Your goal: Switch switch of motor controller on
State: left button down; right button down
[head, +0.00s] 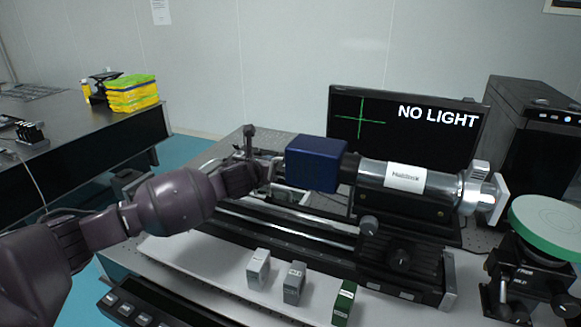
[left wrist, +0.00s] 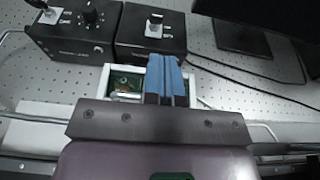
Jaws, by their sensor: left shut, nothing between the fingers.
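Two black control boxes stand side by side at the top left of the left wrist view. The left box (left wrist: 70,45) has a round knob (left wrist: 90,16) and a light switch or key-like part at its upper left; its label is too small to read. The right box (left wrist: 150,40) has one small switch (left wrist: 155,22) on its upper face. I cannot tell from the labels which box is the motor controller. My left gripper (left wrist: 166,62) is shut and empty, its blue fingers pointing toward the right box's front.
A blue block (head: 314,163) and a silver tube (head: 405,178) sit above the black rail right of my left gripper. A monitor (head: 405,115) reads "NO LIGHT". Small grey and green blocks stand in front. A white frame (left wrist: 124,82) and cables lie near the boxes.

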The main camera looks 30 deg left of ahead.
pick_arm(q)
jog(key=shift+w+f, duration=0.2)
jog(key=shift+f, duration=0.35)
jog(key=shift+w+f, duration=0.15)
jog(key=shift+f, duration=0.35)
jog(key=shift+s+r, duration=0.1)
jog(key=shift+r, duration=0.05)
pick_arm(e)
jog(key=shift+f, duration=0.45)
